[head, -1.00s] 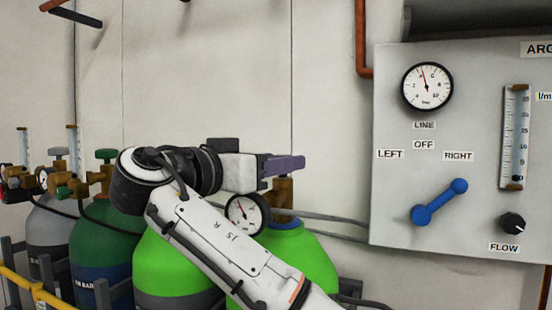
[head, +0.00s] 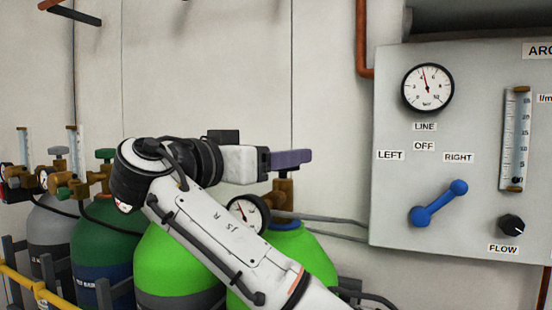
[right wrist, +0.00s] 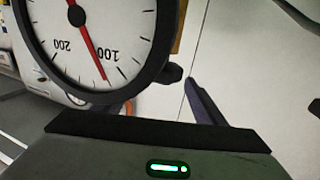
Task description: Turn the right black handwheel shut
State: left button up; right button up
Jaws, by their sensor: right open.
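My right gripper (head: 291,159) is at the top of the brass valve (head: 283,191) on the right bright green cylinder (head: 300,250). Its purple fingers point right and overlap the valve top. No black handwheel can be made out in the head view; the gripper covers that spot. The gripper is open. In the right wrist view a dark finger (right wrist: 205,102) shows beside a large gauge (right wrist: 93,42), with a sliver of brass behind the gauge. I cannot tell whether the fingers touch anything. My left gripper is out of view.
The round gauge (head: 247,214) sits just below my right gripper. A grey panel (head: 470,215) with a blue lever (head: 438,203) stands to the right. Other cylinders, one dark green (head: 100,245), stand at left behind a yellow rail (head: 35,290).

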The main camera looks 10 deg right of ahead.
notch_tip(320, 180, up, 8)
jog(key=p, duration=0.5)
jog(key=shift+r+p, duration=0.25)
jog(key=shift+p, duration=0.05)
